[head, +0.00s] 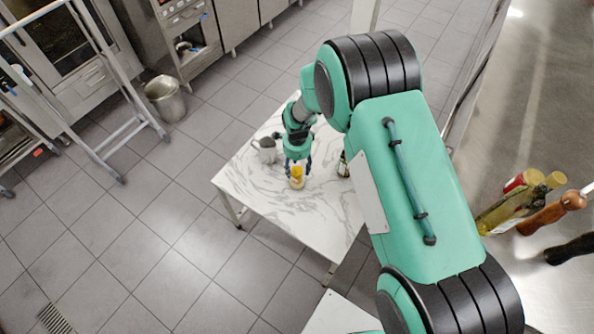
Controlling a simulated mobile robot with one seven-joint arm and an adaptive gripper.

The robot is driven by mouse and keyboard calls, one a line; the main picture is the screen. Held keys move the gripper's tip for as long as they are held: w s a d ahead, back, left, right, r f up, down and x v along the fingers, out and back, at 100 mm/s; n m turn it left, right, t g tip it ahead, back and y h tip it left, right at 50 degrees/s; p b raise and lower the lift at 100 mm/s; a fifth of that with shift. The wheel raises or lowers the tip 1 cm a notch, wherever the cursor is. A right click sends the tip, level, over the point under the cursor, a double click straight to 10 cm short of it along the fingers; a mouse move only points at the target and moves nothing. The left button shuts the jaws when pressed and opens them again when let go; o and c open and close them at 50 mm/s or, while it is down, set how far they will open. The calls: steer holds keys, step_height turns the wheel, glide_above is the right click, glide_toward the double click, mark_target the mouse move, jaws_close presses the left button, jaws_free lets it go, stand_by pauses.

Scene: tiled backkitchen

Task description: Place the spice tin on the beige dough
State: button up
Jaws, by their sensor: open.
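My gripper (298,168) points down over the marble-topped table, its two dark fingers apart. A small yellow item (297,172), probably the spice tin, stands between or just behind the fingertips. A paler beige shape (297,184), possibly the dough, shows directly under the yellow item. They look stacked and touching, but they are too small to tell for certain. I cannot tell whether the fingers touch the yellow item.
A grey jug (265,150) stands left of my gripper on the marble table (250,182). A dark bottle (343,164) stands to the right, partly behind my arm. The table's front is clear. Bottles and a pepper mill (552,212) lie on the steel counter at right.

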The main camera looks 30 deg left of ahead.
mark_target(297, 170)
step_height(297, 170, up, 8)
steer(key=p, duration=0.1)
steer(key=shift+r+p, duration=0.2)
steer(key=shift+p, duration=0.1)
stand_by(0.6)
